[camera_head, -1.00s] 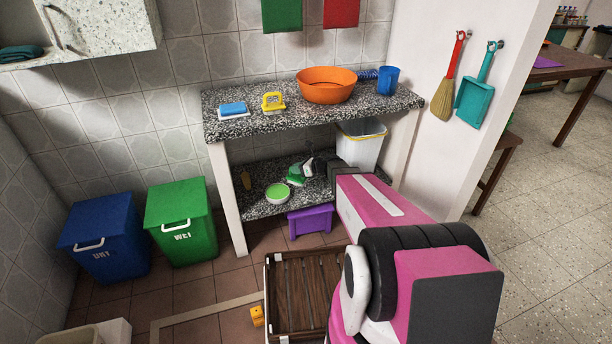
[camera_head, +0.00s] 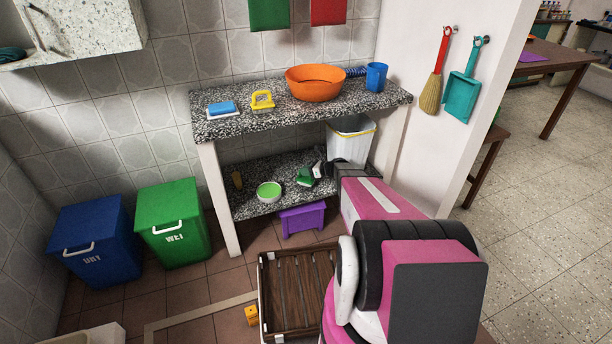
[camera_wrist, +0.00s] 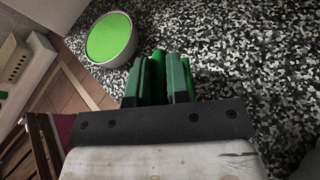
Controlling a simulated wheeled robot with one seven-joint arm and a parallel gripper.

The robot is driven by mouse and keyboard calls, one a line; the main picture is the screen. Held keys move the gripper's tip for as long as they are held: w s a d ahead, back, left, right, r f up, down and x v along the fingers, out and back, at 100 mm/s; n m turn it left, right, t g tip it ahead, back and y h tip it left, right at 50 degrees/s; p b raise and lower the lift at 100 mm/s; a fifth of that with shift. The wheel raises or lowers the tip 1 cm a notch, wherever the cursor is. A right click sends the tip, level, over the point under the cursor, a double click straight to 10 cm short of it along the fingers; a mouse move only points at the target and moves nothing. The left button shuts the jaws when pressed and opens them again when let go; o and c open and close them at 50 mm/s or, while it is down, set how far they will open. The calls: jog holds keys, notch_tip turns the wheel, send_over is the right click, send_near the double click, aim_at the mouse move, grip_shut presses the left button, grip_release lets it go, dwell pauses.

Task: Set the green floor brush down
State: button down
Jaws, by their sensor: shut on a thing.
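The green floor brush (camera_head: 304,177) is at the end of my gripper (camera_head: 316,170), over the right part of the lower speckled shelf, beside a grey-white bin. My gripper is shut on it. In the wrist view, upright green pieces (camera_wrist: 160,80) stand just beyond the dark bar of my gripper, with the speckled shelf (camera_wrist: 240,50) close behind them. I cannot tell the brush from the fingers there, nor whether the brush touches the shelf. The lower shelf also shows in the head view (camera_head: 250,207).
A round tub with a green top (camera_head: 269,191) stands left of the brush. The white bin (camera_head: 350,143) is behind on the right. The upper shelf (camera_head: 250,122) hangs above. A purple stool (camera_head: 302,219) and a slatted wooden crate (camera_head: 290,290) are below.

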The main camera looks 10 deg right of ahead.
jog(key=shift+f, duration=1.15)
jog(key=shift+f, duration=0.1)
jog(key=c, duration=1.1)
grip_release()
